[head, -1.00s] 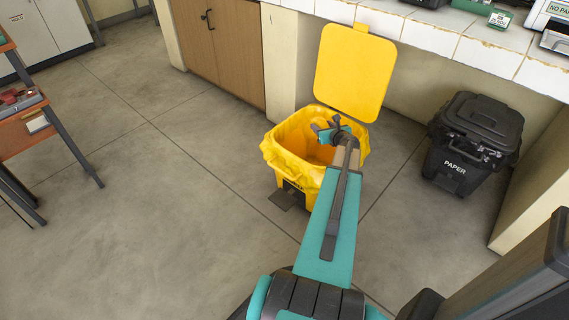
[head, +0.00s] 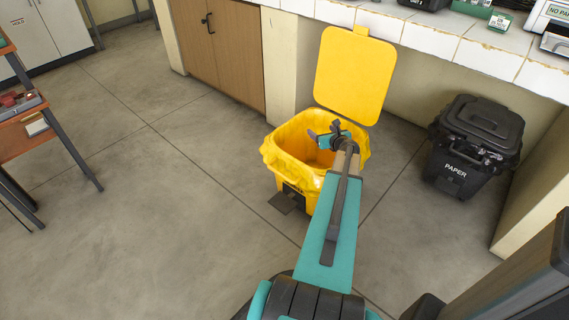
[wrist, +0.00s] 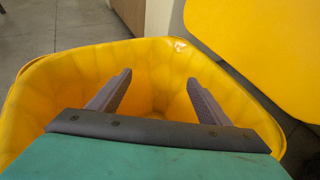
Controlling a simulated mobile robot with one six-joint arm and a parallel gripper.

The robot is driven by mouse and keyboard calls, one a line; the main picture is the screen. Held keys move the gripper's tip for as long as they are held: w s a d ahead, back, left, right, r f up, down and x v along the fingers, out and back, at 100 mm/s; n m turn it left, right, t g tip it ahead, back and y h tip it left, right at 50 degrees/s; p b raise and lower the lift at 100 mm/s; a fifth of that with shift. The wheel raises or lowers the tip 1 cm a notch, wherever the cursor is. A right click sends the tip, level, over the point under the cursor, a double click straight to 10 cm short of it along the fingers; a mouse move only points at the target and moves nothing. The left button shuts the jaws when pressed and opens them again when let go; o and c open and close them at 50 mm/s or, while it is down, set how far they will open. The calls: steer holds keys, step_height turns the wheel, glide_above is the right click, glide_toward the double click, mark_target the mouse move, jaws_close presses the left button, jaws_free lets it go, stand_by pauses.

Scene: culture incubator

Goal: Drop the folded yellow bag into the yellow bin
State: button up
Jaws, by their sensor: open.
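The yellow bin (head: 290,192) stands on the floor under the counter with its lid (head: 353,76) raised. A yellow liner (head: 284,148) is spread around its rim. My gripper (head: 323,133) is over the bin's mouth, with its fingers apart and nothing between them. In the wrist view my gripper (wrist: 155,97) points down into the lined bin (wrist: 60,85), fingers spread and empty. The folded yellow bag cannot be told apart from the yellow liner in either view. The lower inside of the bin is partly hidden by my gripper.
A black bin marked PAPER (head: 467,150) stands to the right. The tiled counter (head: 430,34) runs above and behind both bins. A wooden cabinet (head: 222,50) is behind at left. The floor (head: 150,220) to the left is clear.

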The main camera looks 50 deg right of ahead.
steer(key=shift+s+a, duration=0.1)
steer(key=p+v, duration=0.2)
steer(key=v, duration=1.1)
steer(key=shift+s+a+r+p, duration=0.15)
steer(key=shift+r+p, duration=0.1)
steer(key=shift+p, duration=0.15)
stand_by(0.5)
